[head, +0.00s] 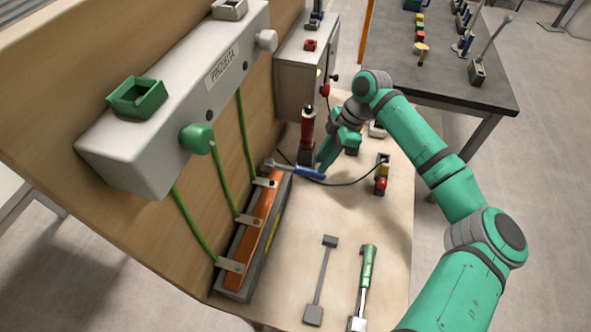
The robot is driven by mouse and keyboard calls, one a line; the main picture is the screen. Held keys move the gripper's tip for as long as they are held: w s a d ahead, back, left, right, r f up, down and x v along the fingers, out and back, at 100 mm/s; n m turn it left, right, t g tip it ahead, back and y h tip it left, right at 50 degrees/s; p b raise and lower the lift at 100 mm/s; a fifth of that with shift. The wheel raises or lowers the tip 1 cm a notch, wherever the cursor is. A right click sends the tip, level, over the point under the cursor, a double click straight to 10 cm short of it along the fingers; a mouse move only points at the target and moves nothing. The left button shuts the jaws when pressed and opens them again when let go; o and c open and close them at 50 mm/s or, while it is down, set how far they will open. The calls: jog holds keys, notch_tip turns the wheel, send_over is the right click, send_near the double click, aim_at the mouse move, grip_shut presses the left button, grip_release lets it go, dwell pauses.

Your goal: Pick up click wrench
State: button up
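A wrench with a blue handle (308,173) and a metal ratchet-like head lies near the middle, its head at the far end of the orange bar (262,232). It looks most like the click wrench. My green gripper (321,163) is low over the board, right by the right end of the blue handle. Whether the fingers touch the handle or stand around it cannot be told, nor whether they are open or shut. A second tool with a green handle (367,268) lies at the front of the board, away from my gripper.
A red and black upright tool (307,135) stands just left of my gripper. A dark cable runs under it. Grey boxes (165,125) line the left panel. A dark table (440,75) stands behind.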

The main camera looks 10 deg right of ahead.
aim_at(315, 171)
jog(key=shift+x, duration=1.9)
jog(key=shift+w+a, duration=0.1)
grip_shut()
jog(key=shift+r, duration=0.15)
